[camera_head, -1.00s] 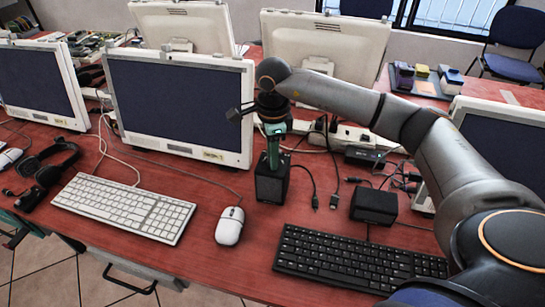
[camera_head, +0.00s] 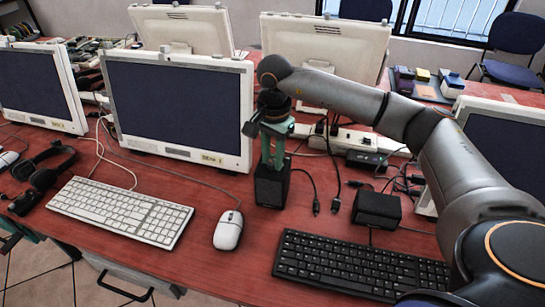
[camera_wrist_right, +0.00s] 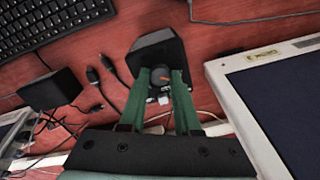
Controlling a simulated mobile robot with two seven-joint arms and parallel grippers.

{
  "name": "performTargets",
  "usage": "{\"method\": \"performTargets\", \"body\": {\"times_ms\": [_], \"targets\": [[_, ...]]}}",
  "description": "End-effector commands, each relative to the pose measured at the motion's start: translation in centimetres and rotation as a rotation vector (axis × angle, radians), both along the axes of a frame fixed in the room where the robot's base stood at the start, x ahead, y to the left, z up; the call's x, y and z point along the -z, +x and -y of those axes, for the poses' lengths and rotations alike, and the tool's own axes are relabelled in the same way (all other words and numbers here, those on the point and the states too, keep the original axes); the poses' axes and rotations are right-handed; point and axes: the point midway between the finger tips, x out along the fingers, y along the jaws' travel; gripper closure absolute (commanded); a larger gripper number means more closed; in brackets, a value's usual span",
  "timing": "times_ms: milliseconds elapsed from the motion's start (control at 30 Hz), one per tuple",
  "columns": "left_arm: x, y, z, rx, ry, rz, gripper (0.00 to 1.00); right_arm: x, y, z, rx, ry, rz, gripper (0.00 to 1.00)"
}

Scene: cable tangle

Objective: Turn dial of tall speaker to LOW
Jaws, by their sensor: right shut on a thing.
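The tall speaker (camera_head: 272,188) is a black box standing upright on the red desk, right of the white mouse. My right gripper (camera_head: 272,165) comes down on its top from above, with its green fingers pointing down. The fingers partly hide the dial, and I cannot read any setting marks. My left gripper is not in view.
A lower black box (camera_head: 376,208) stands to the right among loose cables (camera_head: 330,180). A black keyboard (camera_head: 358,265) lies in front, a white mouse (camera_head: 228,230) and white keyboard (camera_head: 120,211) to the left. A white monitor (camera_head: 178,108) stands close behind on the left.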

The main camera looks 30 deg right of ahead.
Motion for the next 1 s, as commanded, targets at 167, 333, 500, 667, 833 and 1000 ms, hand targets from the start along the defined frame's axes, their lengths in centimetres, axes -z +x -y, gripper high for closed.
{"method": "performTargets", "body": {"times_ms": [167,333,500,667,833,1000], "targets": [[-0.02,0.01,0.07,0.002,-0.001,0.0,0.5,-0.03,0.0,0.02,-0.026,0.0,0.0,1.0],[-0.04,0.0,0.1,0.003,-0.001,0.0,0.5,-0.04,0.0,0.02,-0.031,0.0,0.0,1.0],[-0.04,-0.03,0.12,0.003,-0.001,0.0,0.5,-0.04,0.0,0.02,-0.03,0.0,0.0,1.0],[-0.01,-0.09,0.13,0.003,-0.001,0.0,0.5,-0.04,0.0,0.02,-0.03,0.0,0.0,0.59],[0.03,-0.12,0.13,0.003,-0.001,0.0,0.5,-0.03,0.0,0.02,-0.03,0.0,0.0,0.4],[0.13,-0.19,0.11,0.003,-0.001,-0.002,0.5,-0.01,0.0,0.02,-0.03,0.0,0.0,0.38]]}}
